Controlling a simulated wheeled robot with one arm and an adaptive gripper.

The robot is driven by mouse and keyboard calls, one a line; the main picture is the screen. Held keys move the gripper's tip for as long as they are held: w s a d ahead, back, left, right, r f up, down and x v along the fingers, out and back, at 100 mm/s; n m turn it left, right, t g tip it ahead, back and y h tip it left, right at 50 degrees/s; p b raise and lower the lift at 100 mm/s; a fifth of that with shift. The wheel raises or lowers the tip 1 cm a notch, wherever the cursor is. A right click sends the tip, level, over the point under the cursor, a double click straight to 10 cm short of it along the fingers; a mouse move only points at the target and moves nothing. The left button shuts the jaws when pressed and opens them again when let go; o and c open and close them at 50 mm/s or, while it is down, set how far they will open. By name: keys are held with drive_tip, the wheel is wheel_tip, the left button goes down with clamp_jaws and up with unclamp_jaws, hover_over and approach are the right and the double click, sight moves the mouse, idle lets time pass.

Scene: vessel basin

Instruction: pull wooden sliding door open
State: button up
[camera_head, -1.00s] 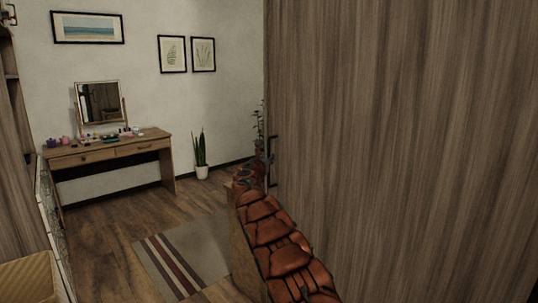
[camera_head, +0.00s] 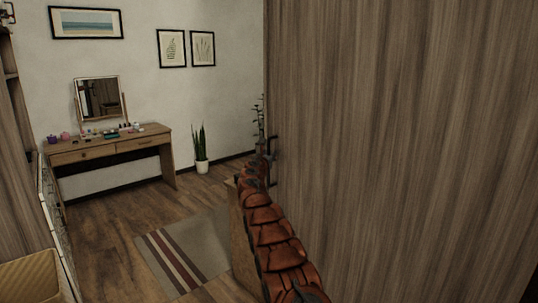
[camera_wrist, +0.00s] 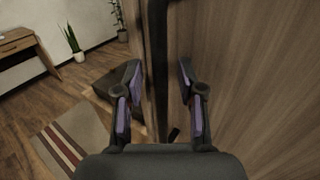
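The wooden sliding door (camera_head: 400,140) is a tall brown wood-grain panel filling the right of the head view. Its dark vertical bar handle (camera_head: 273,160) is near the panel's left edge. My gripper (camera_head: 264,157) is beside the handle in the head view, small and partly merged with it. In the wrist view my gripper (camera_wrist: 158,76) is open, with one finger on each side of the dark handle (camera_wrist: 158,50). Gaps show between both fingers and the handle. The door panel (camera_wrist: 250,80) also fills the right of the wrist view. Handle depth between the fingers is hard to tell.
A vanity table (camera_head: 110,148) with a mirror stands against the back wall. A potted plant (camera_head: 201,165) is right of it. A striped rug (camera_head: 180,255) lies on the wooden floor. A woven box (camera_head: 30,278) is at the lower left.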

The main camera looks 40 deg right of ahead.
drive_tip(key=shift+c, duration=0.2)
drive_tip(key=shift+f, duration=0.1)
clamp_jaws()
idle(0.5)
